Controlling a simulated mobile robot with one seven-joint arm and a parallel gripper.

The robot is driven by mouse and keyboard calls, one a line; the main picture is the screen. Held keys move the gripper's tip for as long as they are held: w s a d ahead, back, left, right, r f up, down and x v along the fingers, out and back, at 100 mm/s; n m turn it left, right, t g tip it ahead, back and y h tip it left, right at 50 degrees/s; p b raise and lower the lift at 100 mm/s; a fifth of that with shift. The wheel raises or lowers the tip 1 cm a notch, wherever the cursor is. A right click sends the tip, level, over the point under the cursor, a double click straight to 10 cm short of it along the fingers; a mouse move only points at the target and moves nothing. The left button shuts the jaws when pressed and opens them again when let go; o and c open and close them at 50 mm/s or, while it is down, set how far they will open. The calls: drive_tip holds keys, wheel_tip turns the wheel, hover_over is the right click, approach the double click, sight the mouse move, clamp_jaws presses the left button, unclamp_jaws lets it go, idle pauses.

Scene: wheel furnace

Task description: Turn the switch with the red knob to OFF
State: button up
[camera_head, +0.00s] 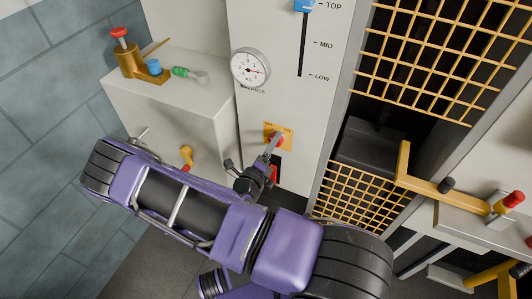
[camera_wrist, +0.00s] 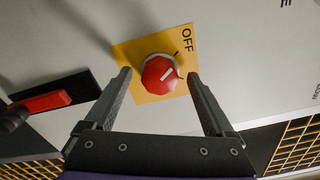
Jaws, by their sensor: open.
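The red knob (camera_wrist: 160,74) sits on a yellow plate (camera_wrist: 135,55) on a pale panel in the wrist view.
A red handle (camera_wrist: 45,103) on a black slot lies left of the gripper in the wrist view. A dial (camera_head: 250,68) and a slider with a blue knob (camera_head: 304,5) are above. A yellow grid (camera_head: 360,190) is to the right. A side ledge (camera_head: 190,92) holds a brass fixture (camera_head: 130,60).

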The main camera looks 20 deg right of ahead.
drive_tip(key=v, duration=1.7)
drive_tip(key=shift+s+a+r, duration=0.1)
drive_tip(key=shift+a, duration=0.05)
